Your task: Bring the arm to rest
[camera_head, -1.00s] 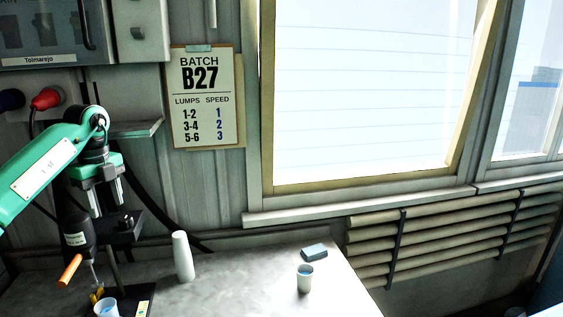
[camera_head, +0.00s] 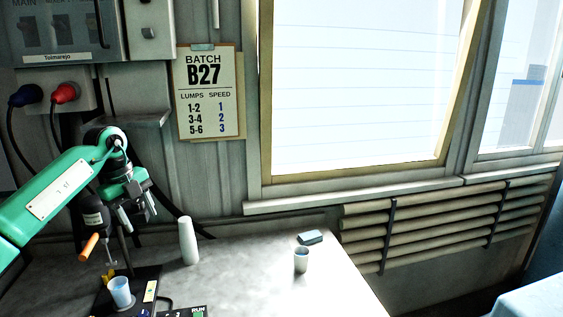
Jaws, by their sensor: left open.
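My left gripper (camera_head: 137,214) comes in from the left on a green arm. It is open and empty, its fingers pointing down in the air in front of the wall. It is close to the disperser column (camera_head: 94,214), which has a dark head and an orange handle (camera_head: 89,247). I cannot tell whether they touch. A cup with pale blue contents (camera_head: 120,292) stands below the disperser's shaft. My right gripper is not in view.
A white cup stack (camera_head: 188,241) stands right of the disperser. A cup (camera_head: 301,261) and a blue sponge (camera_head: 310,237) are further right on the grey bench (camera_head: 245,278). Bench space between stack and cup is clear.

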